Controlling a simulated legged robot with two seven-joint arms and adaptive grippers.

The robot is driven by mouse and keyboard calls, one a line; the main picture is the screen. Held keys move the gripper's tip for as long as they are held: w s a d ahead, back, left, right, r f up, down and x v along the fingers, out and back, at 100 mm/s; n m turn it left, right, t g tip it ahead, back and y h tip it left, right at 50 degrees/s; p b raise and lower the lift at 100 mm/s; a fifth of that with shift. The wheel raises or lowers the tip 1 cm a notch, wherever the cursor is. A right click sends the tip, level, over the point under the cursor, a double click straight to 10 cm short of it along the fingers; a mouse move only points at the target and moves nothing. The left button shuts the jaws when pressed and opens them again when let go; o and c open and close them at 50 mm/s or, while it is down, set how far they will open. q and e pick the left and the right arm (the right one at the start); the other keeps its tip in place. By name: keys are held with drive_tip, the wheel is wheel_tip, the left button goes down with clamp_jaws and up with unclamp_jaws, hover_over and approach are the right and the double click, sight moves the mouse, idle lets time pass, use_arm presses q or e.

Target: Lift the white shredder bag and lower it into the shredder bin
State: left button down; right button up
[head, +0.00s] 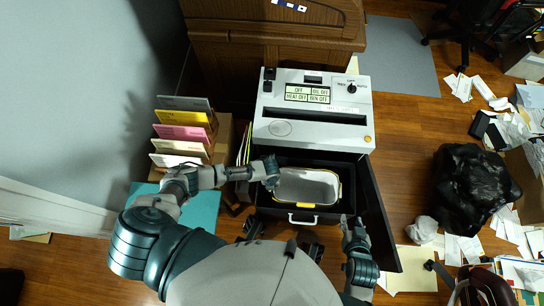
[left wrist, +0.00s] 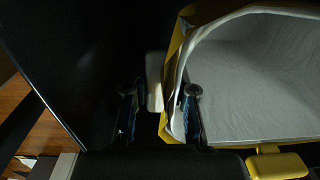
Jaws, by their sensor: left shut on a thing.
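The white shredder bag (head: 308,185) has a yellow rim and an open top. In the head view it sits within the outline of the black shredder bin (head: 265,200); its height there is hard to judge. My left gripper (head: 271,172) is shut on the bag's left edge. In the left wrist view, the left gripper (left wrist: 160,98) has its fingers on either side of the yellow rim and a white tab (left wrist: 154,80); the bag's pale inside (left wrist: 255,75) fills the right. My right gripper (head: 351,222) is open and empty, right of and nearer than the bag.
The white shredder (head: 310,130) stands behind the bin. The black door panel (head: 380,225) stands open on the right. A rack of coloured paper (head: 182,132) is at the left. A black garbage bag (head: 470,185) and scattered papers lie on the right floor.

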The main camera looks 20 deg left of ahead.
use_arm(q)
drive_tip(key=shift+f+b, duration=0.6)
drive_tip(key=shift+f, duration=0.25)
drive_tip(key=c, duration=0.9)
unclamp_jaws()
